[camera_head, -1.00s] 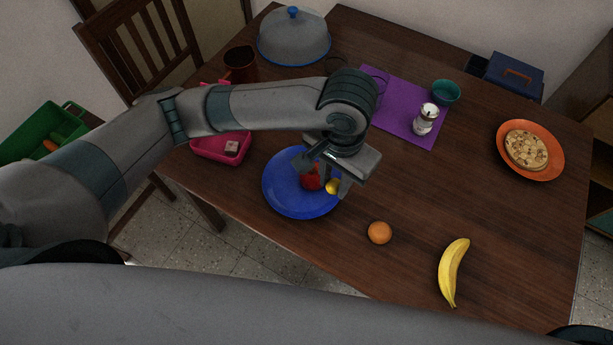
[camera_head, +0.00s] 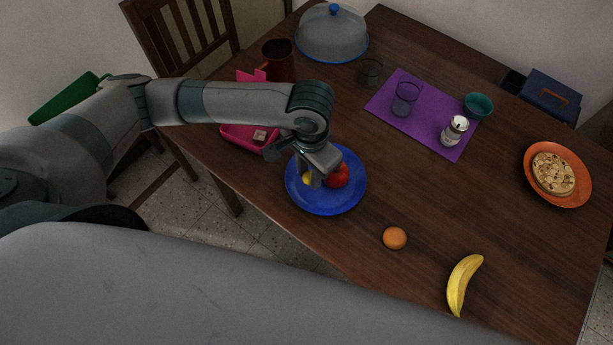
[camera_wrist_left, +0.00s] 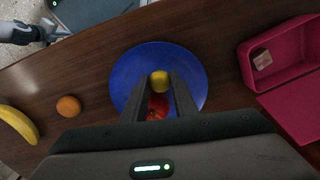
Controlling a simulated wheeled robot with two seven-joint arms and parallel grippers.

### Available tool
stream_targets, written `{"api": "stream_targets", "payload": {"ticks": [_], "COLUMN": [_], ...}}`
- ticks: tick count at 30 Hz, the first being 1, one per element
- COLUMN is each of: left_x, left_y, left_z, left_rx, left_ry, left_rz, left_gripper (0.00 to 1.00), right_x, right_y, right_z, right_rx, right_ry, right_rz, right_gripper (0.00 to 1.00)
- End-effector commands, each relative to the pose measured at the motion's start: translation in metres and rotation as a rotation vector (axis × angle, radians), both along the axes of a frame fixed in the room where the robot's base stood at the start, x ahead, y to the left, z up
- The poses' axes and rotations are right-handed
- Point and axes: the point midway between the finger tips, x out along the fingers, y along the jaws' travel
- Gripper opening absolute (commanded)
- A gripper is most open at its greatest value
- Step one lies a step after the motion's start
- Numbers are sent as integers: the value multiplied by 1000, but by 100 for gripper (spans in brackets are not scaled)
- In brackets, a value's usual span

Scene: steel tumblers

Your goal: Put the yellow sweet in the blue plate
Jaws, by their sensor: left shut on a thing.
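The yellow sweet (camera_head: 307,178) is small and round. My left gripper (camera_wrist_left: 159,83) is shut on it, with one finger on each side in the left wrist view. The sweet is over the left part of the blue plate (camera_head: 326,207) in the head view, beside a red apple (camera_head: 338,175). I cannot tell whether the sweet touches the plate. The left fingers partly hide the sweet in the head view. What looks like my right gripper (camera_wrist_left: 47,32) shows small at the top left of the wrist view; its jaws are unclear.
The apple lies on the plate, close to the left fingers. A pink box (camera_head: 245,138) stands left of the plate. An orange (camera_head: 395,238) and a banana (camera_head: 464,284) lie to the right. A purple mat (camera_head: 440,141) holds a glass and a shaker.

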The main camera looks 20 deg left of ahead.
Motion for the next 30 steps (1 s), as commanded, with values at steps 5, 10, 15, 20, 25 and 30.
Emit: {"api": "stream_targets", "payload": {"ticks": [5,10,15,20,25,30], "left_x": [2,2,2,2,2,2], "left_y": [8,8,8,9,8,8], "left_z": [-5,-5,-8,-23,-42,-45], "left_rx": [0,0,1,3,1,0], "left_ry": [-1,-1,0,1,0,-2], "left_rz": [1,0,1,1,1,0], "left_gripper": [5,5,5,5,5,5], "right_x": [4,9,10,10,9,9], "right_y": [-1,0,1,4,7,7], "right_z": [2,2,3,7,10,9], "right_rx": [-1,2,4,6,9,9], "right_ry": [-6,-15,-18,-17,-17,-17], "right_rz": [1,1,3,3,3,3], "right_gripper": [0,0,0,0,0,0]}}
